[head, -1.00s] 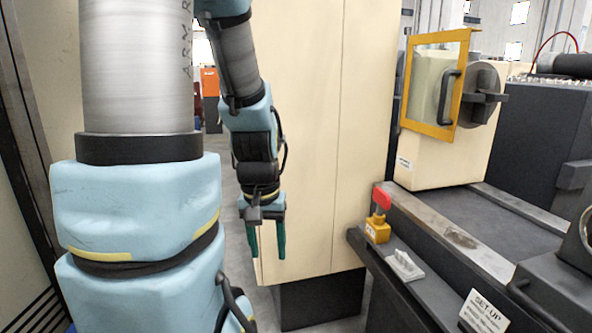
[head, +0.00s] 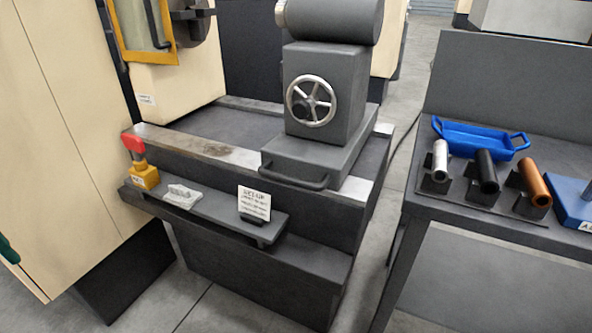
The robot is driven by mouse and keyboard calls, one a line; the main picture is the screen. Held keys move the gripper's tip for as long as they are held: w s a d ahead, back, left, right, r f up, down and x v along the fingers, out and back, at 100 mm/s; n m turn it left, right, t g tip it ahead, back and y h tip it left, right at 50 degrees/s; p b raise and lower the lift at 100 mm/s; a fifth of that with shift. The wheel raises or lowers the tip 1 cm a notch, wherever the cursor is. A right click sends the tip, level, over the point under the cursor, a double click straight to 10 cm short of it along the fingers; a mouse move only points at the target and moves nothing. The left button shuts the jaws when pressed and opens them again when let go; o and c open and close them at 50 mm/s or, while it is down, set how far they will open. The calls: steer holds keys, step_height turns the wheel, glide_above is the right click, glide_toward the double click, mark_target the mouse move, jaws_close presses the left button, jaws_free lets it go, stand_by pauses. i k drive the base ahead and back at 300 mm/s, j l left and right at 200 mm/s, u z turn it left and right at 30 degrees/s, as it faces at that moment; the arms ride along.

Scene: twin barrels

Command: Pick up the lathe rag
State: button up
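A crumpled pale grey cloth, which looks like the lathe rag (head: 183,195), lies on the narrow dark shelf (head: 215,212) along the lathe's front. It sits between the red-topped yellow block and the set-up card. Only a green fingertip of my gripper (head: 8,250) shows at the far left edge, well left of the rag and apart from it. The rest of the gripper is out of the picture, so its opening is hidden.
A yellow block with a red knob (head: 144,172) stands left of the rag, and a set-up card (head: 254,203) stands right. The lathe's handwheel block (head: 330,95) rises behind. A bench at right holds a blue tray (head: 478,139) and several cylinders. Grey floor separates lathe and bench.

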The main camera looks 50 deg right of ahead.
mark_target(179, 195)
steer(key=z, duration=1.15)
